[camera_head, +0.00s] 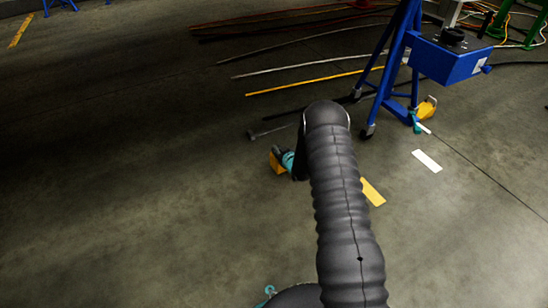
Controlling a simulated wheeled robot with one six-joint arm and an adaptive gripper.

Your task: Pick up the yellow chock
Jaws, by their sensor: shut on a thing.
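A yellow chock (276,163) shows just left of the far end of my arm, partly hidden behind dark and teal parts. My gripper (281,154) is mostly hidden by my own arm, and it is shut on this chock. I cannot tell from this view whether the chock is clear of the floor. A second yellow chock (428,107) sits on the floor beside the foot of the blue stand, right of my arm.
The blue stand (450,62) has splayed legs on casters at the upper right. Long rods, a yellow strip (315,80) and cables lie across the floor at the back. A white floor mark (427,161) lies at right. The left floor is clear.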

